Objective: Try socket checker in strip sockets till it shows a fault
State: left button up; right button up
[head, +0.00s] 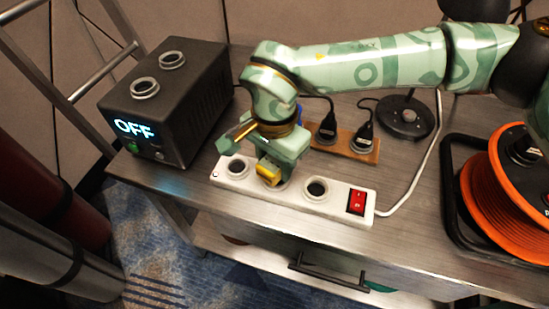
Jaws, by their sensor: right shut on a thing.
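A white power strip (338,208) lies along the table's front edge. It has a round socket (238,168) at its left, another (317,188) right of its middle, and a red rocker switch (357,202) at its right end. My right gripper (271,168) points down over the strip between these two sockets. It is shut on a small yellow thing, apparently the socket checker (268,173), which sits low at the middle socket. I cannot tell whether it is fully seated, and no indicator on it can be read. My left gripper is out of view.
A black box (180,95) with a lit "OFF" display and two round sockets on top stands at the left. A wooden block (350,143) with black plugs lies behind the strip. An orange cable reel (505,200) stands at the right. A white cable leaves the strip's right end.

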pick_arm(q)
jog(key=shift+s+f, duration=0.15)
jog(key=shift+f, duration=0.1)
pick_arm(e)
jog(key=shift+f, duration=0.75)
jog(key=o, duration=1.6)
jog(key=shift+r, duration=0.1)
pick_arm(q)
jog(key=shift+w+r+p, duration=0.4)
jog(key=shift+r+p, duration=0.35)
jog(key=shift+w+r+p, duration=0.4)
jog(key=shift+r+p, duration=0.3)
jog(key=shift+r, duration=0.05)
pick_arm(e)
jog(key=shift+r, duration=2.95)
